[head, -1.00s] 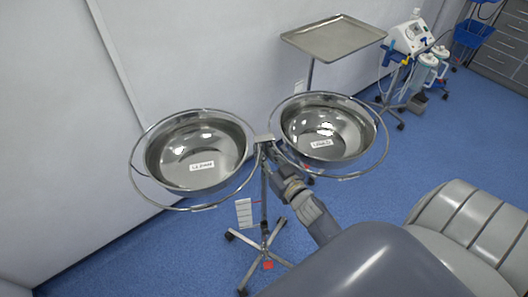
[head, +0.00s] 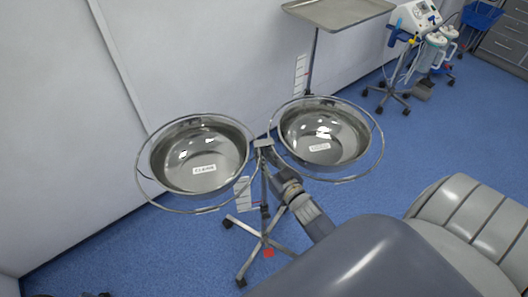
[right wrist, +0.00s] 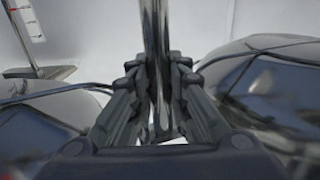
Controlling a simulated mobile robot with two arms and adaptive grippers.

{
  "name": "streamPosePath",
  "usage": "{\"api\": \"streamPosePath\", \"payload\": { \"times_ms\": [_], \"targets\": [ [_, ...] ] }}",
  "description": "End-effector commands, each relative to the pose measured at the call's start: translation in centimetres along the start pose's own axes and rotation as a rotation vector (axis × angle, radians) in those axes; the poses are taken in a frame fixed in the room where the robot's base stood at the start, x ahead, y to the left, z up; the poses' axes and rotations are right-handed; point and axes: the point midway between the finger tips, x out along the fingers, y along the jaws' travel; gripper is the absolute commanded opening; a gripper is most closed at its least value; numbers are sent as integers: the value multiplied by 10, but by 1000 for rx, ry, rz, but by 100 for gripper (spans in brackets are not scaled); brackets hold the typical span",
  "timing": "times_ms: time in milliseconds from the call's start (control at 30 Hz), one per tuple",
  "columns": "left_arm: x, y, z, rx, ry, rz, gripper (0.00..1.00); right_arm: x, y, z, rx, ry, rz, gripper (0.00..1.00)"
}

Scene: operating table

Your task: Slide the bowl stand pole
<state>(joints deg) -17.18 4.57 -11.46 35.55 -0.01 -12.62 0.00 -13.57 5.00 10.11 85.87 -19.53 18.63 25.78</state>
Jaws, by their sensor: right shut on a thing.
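The bowl stand has two shiny steel bowls in wire rings, a left bowl (head: 203,155) and a right bowl (head: 322,137). They join at a central bracket on top of a thin pole (head: 264,195) that runs down to a wheeled base (head: 262,246). My right gripper (head: 278,172) is just below the bracket, at the upper pole. In the right wrist view its fingers are shut around the steel pole (right wrist: 156,50), which stands upright between them. My forearm hides part of the stand in the head view. My left gripper is not in view.
A tray on a stand (head: 338,12) is at the back near the wall. A medical machine on wheels (head: 415,25) is at the upper right. A grey padded table (head: 470,220) is at the right. Blue floor (head: 350,190) lies open behind the stand.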

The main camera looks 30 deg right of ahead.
Motion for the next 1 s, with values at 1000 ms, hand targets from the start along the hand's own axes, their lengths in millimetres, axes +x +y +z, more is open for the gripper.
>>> {"api": "streamPosePath", "payload": {
  "times_ms": [1000],
  "targets": [
    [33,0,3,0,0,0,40,-2,0,50,0,-9,0,38]
  ]
}}
